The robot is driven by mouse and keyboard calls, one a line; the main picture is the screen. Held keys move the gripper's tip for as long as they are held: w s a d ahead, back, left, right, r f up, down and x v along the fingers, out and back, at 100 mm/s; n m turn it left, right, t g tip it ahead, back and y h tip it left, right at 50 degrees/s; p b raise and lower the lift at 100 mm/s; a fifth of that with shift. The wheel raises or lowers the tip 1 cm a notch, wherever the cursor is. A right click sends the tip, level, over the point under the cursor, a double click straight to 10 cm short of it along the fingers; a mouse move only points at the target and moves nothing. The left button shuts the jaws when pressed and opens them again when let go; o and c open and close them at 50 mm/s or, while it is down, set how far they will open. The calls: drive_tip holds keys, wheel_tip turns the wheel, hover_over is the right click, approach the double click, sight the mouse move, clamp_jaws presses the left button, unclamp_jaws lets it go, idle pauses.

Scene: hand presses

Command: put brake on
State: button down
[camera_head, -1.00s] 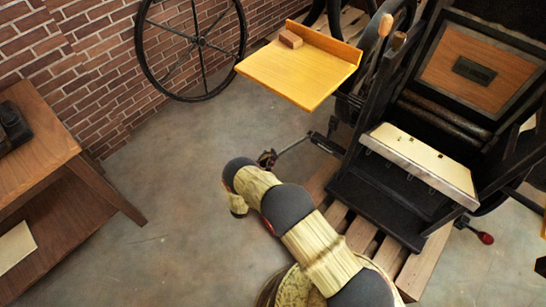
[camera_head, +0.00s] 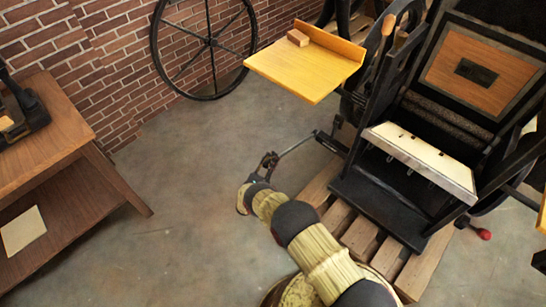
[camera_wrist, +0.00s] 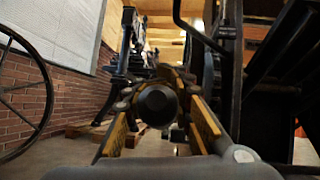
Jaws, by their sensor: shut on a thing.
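My gripper (camera_head: 267,166) is shut on the dark round end of a lever, low on the near left side of the black press. The lever's thin rod (camera_head: 297,146) runs from the gripper up and right to the press frame. In the wrist view the round lever end (camera_wrist: 157,103) fills the space between the two yellow-faced fingers. The gripper (camera_wrist: 160,100) hides most of the rod behind it. The black press (camera_head: 385,205) stands on a wooden pallet (camera_head: 335,213). I cannot tell from the pictures whether this lever is the brake.
A yellow feed board (camera_head: 305,70) with a small wooden block (camera_head: 298,38) juts out above the lever. A red-knobbed handle (camera_head: 484,234) is at the press's right. A spoked wheel (camera_head: 208,45) leans by the brick wall. A wooden table (camera_head: 60,135) stands left. Floor between is clear.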

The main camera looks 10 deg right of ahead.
drive_tip(key=shift+a+f+t+y, duration=0.25)
drive_tip(key=shift+t+y, duration=0.05)
drive_tip(key=c, duration=1.9)
unclamp_jaws()
drive_tip(key=shift+a+f, duration=0.1)
drive_tip(key=shift+f, duration=0.05)
drive_tip(key=o, duration=0.3)
drive_tip(key=shift+o, duration=0.6)
drive_tip(key=shift+d, duration=0.2)
drive_tip(key=v, duration=1.2)
drive_tip(key=shift+w, duration=0.1)
